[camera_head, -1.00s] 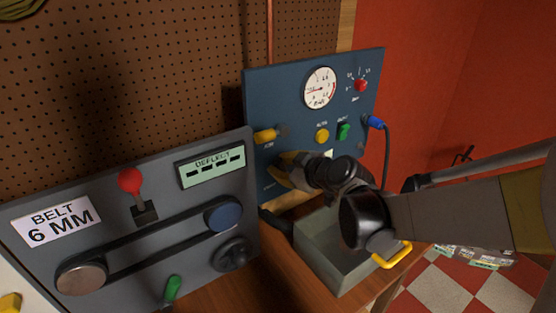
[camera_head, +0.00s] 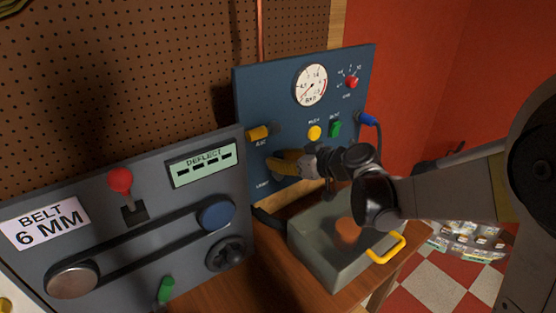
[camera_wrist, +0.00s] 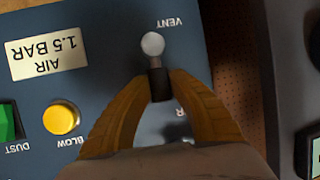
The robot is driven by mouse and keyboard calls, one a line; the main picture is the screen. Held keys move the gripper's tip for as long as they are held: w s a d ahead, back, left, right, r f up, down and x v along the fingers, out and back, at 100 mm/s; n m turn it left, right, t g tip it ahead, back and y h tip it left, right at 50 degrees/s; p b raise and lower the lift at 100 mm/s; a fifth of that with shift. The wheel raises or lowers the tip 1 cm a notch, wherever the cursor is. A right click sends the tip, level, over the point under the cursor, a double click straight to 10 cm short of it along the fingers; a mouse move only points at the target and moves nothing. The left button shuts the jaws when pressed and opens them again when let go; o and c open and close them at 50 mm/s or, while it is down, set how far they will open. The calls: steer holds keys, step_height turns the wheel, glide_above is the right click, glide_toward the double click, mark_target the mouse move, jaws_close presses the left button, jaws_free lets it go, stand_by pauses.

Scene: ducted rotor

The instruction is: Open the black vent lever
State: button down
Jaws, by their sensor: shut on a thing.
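The black vent lever (camera_wrist: 159,84) sits on the blue panel (camera_head: 350,65) under the VENT label, which appears upside down in the wrist view. A silver pivot or knob (camera_wrist: 152,44) is at one end of it. The yellow-brown fingers of my gripper (camera_wrist: 158,88) are shut on the lever's black part, one on each side. In the head view my gripper (camera_head: 275,163) reaches in from the right to the panel's lower left and hides the lever.
The blue panel carries a pressure gauge (camera_head: 311,84), a yellow BLOW button (camera_wrist: 61,118), a green switch (camera_head: 335,129) and a red knob (camera_head: 352,82). A grey box with a yellow handle (camera_head: 385,248) stands below my arm. A belt panel (camera_head: 130,255) stands at left.

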steer(key=shift+f, duration=0.1)
steer(key=c, duration=1.2)
jaws_free()
steer(key=v, duration=1.2)
